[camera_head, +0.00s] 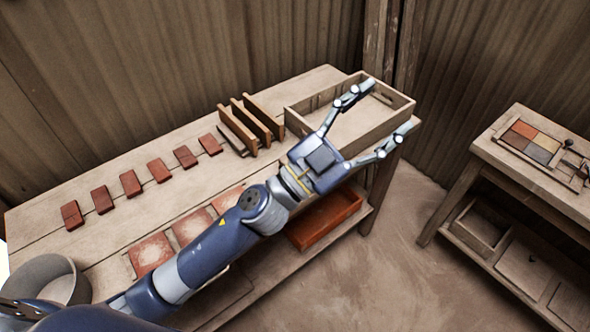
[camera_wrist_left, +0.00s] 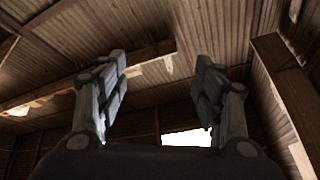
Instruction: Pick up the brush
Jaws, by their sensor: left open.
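My left gripper (camera_head: 384,110) is open and empty, its fingers spread over the open wooden tray (camera_head: 400,118) at the far right end of the workbench. In the left wrist view the left gripper (camera_wrist_left: 160,68) shows two parted fingers with nothing between them, against the roof and walls. I cannot make out a brush in either view. The gripper and forearm hide part of the tray and bench. My right gripper is not in view.
The workbench (camera_head: 75,187) carries a row of red-brown tiles (camera_head: 131,183), upright wooden boards (camera_head: 264,117), pale-dusted square tiles (camera_head: 151,253) and a round bowl (camera_head: 47,278). An orange-red tray (camera_head: 325,217) sits on its lower shelf. A second table (camera_head: 500,165) holds a coloured tile panel (camera_head: 531,141).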

